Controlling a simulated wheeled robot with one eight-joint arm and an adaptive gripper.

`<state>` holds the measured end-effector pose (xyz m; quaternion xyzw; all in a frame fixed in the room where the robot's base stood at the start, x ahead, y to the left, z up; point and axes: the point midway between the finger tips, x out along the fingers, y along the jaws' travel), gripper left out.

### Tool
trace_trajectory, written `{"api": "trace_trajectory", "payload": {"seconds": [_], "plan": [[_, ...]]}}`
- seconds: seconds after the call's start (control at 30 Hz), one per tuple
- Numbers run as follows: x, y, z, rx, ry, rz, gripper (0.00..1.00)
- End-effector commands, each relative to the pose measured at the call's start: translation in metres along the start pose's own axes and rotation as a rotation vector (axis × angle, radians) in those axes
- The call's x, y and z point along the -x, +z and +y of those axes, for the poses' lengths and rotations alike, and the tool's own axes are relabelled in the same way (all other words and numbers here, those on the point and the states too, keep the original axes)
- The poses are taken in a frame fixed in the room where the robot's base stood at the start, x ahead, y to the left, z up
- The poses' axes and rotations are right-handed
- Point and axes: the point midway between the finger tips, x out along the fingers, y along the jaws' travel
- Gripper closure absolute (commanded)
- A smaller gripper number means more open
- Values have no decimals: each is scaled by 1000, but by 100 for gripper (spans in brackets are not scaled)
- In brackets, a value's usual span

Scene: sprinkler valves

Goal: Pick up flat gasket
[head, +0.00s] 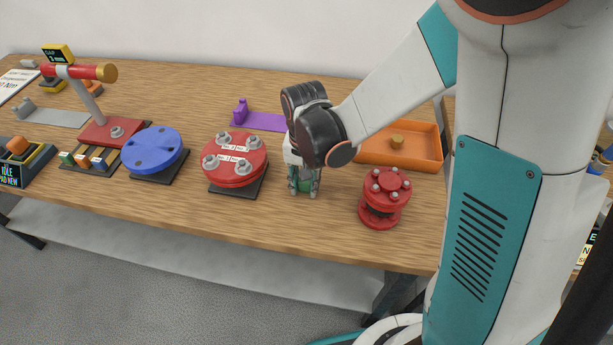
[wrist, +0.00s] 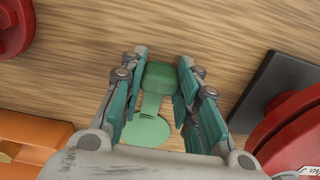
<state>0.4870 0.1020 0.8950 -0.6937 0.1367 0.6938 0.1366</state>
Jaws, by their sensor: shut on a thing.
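The flat gasket (wrist: 148,130) is a thin light-green disc with a narrow neck that runs to a darker green block (wrist: 159,76). My gripper (wrist: 163,82) points down at the wooden table with its fingers on both sides of this green block, shut on it. In the head view my gripper (head: 304,190) is low at the table's front part, with a bit of the green gasket (head: 304,184) between its fingers. My wrist hides most of the gasket there. I cannot tell whether the gasket touches the table.
A red bolted flange (head: 236,170) on a dark base stands close left, and a red valve body (head: 380,190) stands close right. An orange tray (head: 432,160) and a purple holder (head: 262,121) lie behind. A blue disc (head: 152,150) stands farther left.

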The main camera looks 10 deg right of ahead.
Motion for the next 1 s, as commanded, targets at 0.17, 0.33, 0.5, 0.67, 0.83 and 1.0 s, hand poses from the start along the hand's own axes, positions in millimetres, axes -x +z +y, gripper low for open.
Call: {"api": "trace_trajectory", "payload": {"seconds": [0.17, 0.33, 0.5, 0.67, 0.83, 1.0], "plan": [[14, 0, 0, 0, 0, 0, 92], [41, 0, 0, 0, 0, 0, 92], [79, 0, 0, 0, 0, 0, 92], [116, 0, 0, 0, 0, 0, 92], [151, 1, 1, 0, 0, 0, 92], [177, 2, 1, 1, 0, 0, 92]]}}
